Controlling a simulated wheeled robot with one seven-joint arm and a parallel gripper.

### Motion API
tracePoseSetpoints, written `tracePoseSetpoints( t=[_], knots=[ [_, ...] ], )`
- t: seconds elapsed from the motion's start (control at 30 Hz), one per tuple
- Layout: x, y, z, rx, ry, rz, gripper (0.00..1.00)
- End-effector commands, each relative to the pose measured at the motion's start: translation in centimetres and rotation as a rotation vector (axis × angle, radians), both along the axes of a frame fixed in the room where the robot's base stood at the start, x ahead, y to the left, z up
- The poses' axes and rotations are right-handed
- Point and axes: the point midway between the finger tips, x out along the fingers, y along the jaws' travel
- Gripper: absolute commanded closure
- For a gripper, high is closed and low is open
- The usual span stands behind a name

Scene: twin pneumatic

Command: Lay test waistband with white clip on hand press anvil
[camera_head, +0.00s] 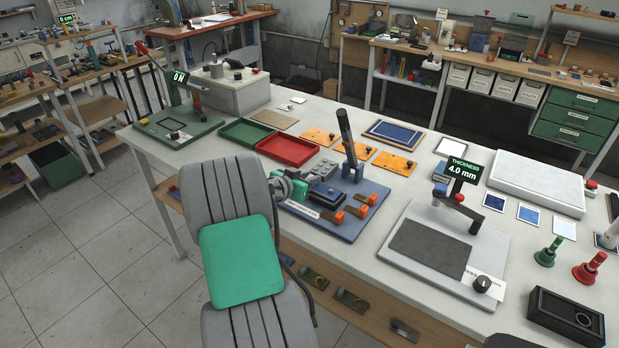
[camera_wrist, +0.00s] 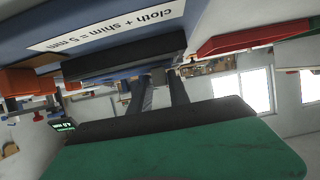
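The hand press stands on a blue base plate (camera_head: 345,229) at the bench's front edge, with a tall dark lever (camera_head: 347,138) and a dark blue anvil block (camera_head: 327,195) in the head view. My gripper (camera_head: 302,188), teal and grey, is at the left side of the press, close to its grey parts; the fingertips are not clear. The wrist view shows the blue plate (camera_wrist: 25,28) upside down, labelled "cloth + shim = 5 mm", and a black slab beside it. Two dark bars there may be my fingers. I cannot make out a waistband with a white clip.
Red tray (camera_head: 288,149) and green tray (camera_head: 246,132) lie behind the press. A thickness gauge (camera_head: 430,248) reading 4.0 mm stands to the right. Orange plates (camera_head: 394,163) lie behind. Orange clamps (camera_head: 357,212) crowd the press base. Bare bench lies between press and gauge.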

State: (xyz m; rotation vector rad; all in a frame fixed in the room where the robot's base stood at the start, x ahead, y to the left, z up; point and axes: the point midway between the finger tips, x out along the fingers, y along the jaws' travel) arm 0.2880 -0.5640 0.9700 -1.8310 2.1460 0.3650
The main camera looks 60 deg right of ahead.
Motion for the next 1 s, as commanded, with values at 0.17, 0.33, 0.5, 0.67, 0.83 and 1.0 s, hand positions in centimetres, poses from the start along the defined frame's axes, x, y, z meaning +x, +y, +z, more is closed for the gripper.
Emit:
tracePoseSetpoints(
  t=[0.17,0.33,0.5,0.67,0.83,1.0],
  knots=[
    [0.0,0.0,0.0,0.001,0.001,0.0,0.62],
    [0.0,0.0,0.0,0.001,0.0,0.001,0.62],
    [0.0,0.0,0.0,0.0,0.0,0.001,0.62],
    [0.1,0.1,0.1,0.0,0.0,0.001,0.62],
    [0.6,2.2,0.9,-0.002,-0.001,0.005,0.62],
    [1.3,6.3,2.6,-0.002,-0.003,0.007,0.62]
  ],
)
